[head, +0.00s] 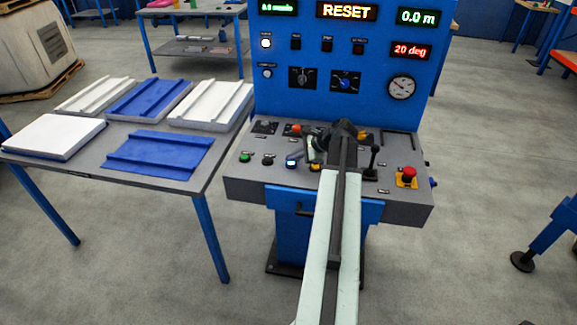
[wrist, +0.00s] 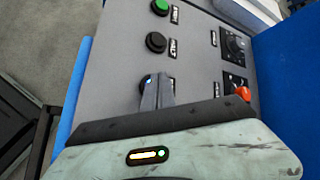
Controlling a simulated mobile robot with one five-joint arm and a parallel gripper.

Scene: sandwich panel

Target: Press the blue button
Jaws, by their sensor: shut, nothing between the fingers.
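The blue button (head: 290,164) is on the sloped top of the grey console, right of a black button (head: 268,161) and a green button (head: 245,157). In the wrist view, a sliver of the blue button (wrist: 148,80) shows behind my gripper (wrist: 158,78), whose fingers cover most of it. The fingers are shut together with nothing between them. In the head view, my gripper (head: 298,156) is at the console just beside the blue button, partly hidden by my arm. I cannot tell whether the fingertips touch the button.
A yellow button (head: 315,167) sits right of the blue one. A red emergency button (head: 409,174) and a black lever (head: 373,158) are further right. An orange-red knob (wrist: 243,92) is near my gripper. The upright blue panel shows RESET (head: 347,11). A side table (head: 190,178) holds panels.

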